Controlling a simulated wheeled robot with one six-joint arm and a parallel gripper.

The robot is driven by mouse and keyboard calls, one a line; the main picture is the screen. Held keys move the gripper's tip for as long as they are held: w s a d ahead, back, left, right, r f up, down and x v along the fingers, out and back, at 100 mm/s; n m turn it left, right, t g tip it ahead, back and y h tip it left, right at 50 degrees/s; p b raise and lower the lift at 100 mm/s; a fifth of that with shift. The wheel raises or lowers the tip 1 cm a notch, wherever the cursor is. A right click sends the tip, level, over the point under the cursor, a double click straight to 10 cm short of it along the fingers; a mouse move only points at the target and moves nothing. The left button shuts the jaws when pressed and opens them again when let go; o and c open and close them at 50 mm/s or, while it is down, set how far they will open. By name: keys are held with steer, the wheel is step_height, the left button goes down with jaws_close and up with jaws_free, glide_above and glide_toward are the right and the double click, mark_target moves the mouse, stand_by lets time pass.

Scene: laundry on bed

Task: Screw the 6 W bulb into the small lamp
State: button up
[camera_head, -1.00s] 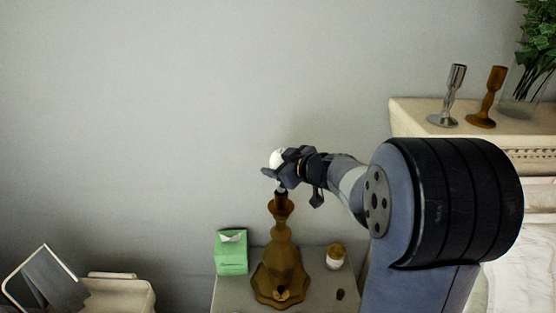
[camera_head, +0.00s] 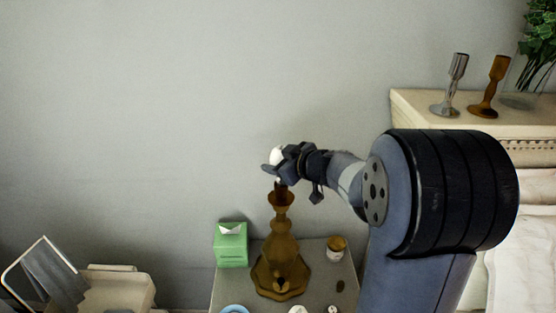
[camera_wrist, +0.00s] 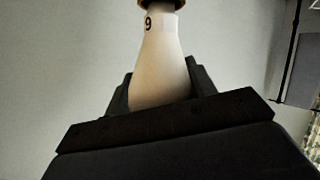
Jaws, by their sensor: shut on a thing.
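The white bulb (camera_head: 276,155) is in my gripper (camera_head: 275,166), which is shut on it just above the top of the brown lamp (camera_head: 279,247). In the wrist view the bulb (camera_wrist: 160,68) stands between the fingers, its narrow end at the top of the picture. A mark that reads as 9 in the picture is near that end; it could be an inverted 6. A brown-gold piece (camera_wrist: 160,4) is at the narrow end, cut by the frame edge. I cannot tell whether the bulb touches the lamp's dark socket (camera_head: 281,188).
Two candlesticks (camera_head: 457,82) (camera_head: 493,84) stand on the dresser (camera_head: 408,103) at right.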

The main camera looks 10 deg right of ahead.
steer(key=shift+f, duration=0.25)
steer(key=o, duration=1)
steer(key=shift+o, duration=0.2)
steer(key=v, duration=1.1)
steer(key=shift+w, duration=0.1)
steer(key=x, duration=1.1)
steer(key=shift+r, duration=0.35)
